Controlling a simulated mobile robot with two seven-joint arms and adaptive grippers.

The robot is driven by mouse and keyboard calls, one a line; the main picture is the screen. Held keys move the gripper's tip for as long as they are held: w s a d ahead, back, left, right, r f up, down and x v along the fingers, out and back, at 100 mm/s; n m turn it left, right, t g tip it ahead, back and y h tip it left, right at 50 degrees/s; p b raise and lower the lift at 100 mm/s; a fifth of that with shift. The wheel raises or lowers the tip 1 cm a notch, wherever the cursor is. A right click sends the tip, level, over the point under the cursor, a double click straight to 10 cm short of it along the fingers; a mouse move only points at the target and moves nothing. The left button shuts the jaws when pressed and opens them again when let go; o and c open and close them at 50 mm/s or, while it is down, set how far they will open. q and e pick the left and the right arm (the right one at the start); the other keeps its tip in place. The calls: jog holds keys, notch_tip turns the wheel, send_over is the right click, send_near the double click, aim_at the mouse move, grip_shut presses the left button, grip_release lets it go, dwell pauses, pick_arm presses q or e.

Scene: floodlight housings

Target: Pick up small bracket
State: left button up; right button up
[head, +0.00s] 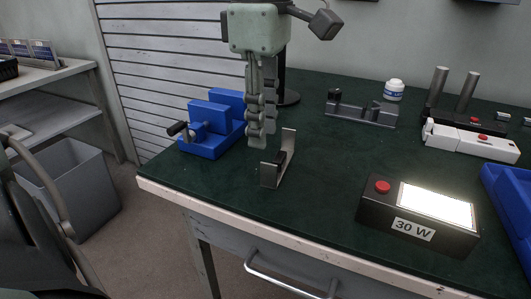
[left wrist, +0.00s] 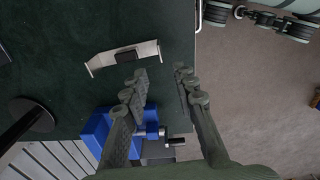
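The small bracket (head: 271,176) is a silver U-shaped strip with upturned ends and a black block at its middle. It stands on the dark green table top near the front edge. It also shows in the left wrist view (left wrist: 106,59), ahead and to the left of the fingertips. My left gripper (head: 260,143) points down just left of the bracket in the head view. In the left wrist view its fingers (left wrist: 161,73) are apart with nothing between them.
A blue vise (head: 208,135) stands close behind-left of the gripper. A lit 30 W floodlight (head: 415,222) is at right. Bare table lies between bracket and floodlight.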

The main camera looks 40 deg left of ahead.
aim_at(269, 164)
pick_arm(q)
jog(key=f, duration=0.5)
jog(key=d+f, duration=0.1)
jog(key=f, duration=0.1)
jog(key=shift+f, duration=0.2)
jog(key=shift+c, duration=0.2)
grip_shut()
